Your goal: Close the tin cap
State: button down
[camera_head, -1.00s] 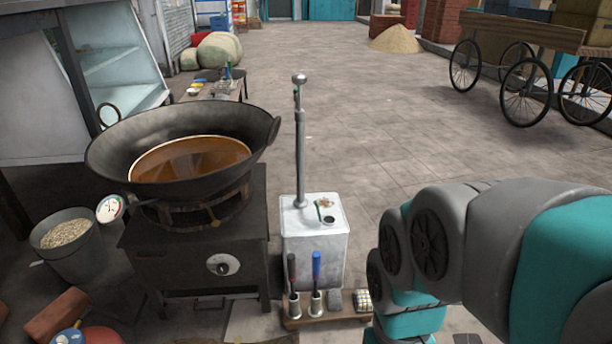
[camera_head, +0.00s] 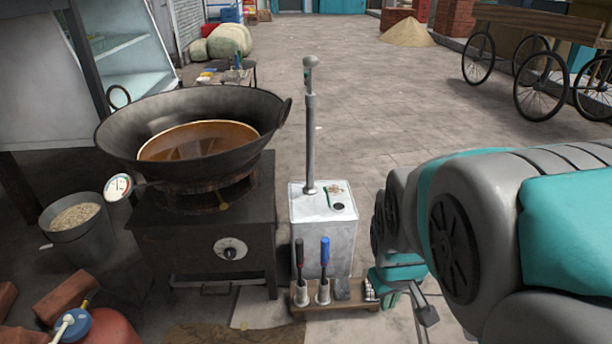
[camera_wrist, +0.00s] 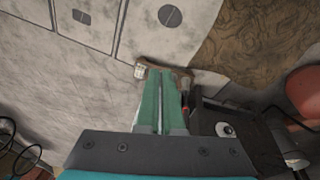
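The white tin (camera_head: 322,235) stands upright right of the stove, with a tall metal pump (camera_head: 310,130) rising from its top. A dark round opening (camera_head: 338,206) shows on its top, and a small green and brown part beside it; I cannot tell whether this is the cap. My gripper's green fingers (camera_wrist: 160,82) lie side by side in the wrist view, shut with only a thin line between them and nothing visible held. In the head view my arm is at the right, apart from the tin, and the fingertips are not clear. The tin is not clearly visible in the wrist view.
A black stove (camera_head: 215,235) carries a large wok (camera_head: 130,135) of brown liquid left of the tin. A low wooden rack (camera_head: 340,304) with two handled tools stands before the tin. A bucket (camera_head: 82,235) is at left. Paved floor behind the tin is clear.

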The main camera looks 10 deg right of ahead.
jog(key=w+d+f+n+t+h+b, duration=0.1)
jog(key=w+d+f+n+t, duration=0.15)
jog(key=w, duration=0.55)
jog(key=w+d+f+n+t+h+b, duration=0.1)
jog(key=w+d+n+t+b, duration=0.2)
jog(key=w, duration=0.6)
jog(key=w+d+f+n+t+h, duration=0.1)
jog(key=w+d+n+t, duration=0.25)
jog(key=w, duration=0.45)
jog(key=w+a+f+n+t+y+b, duration=0.25)
jog(key=w+a+n+y, duration=0.25)
jog(key=a+n, duration=0.25)
jog(key=w+a+f+n+t+y+b, duration=0.1)
jog(key=w+a+f+n+t+y, duration=0.1)
jog(key=w+a+f+n+y, duration=0.35)
jog(key=w+n, duration=0.1)
jog(key=w, duration=0.2)
jog(key=w+h, duration=0.1)
jog(key=w, duration=0.3)
jog(key=w+a+r+n, duration=0.1)
jog(key=w, duration=0.2)
jog(key=shift+w+n+h+b, duration=0.25)
jog(key=shift+w+n+b, duration=0.05)
jog(key=shift+w, duration=0.1)
jog(key=shift+w+d+r, duration=0.2)
jog(key=shift+w+d, duration=0.1)
jog(key=shift+d, duration=0.1)
jog(key=shift+d+r, duration=0.1)
jog(key=shift+d, duration=0.05)
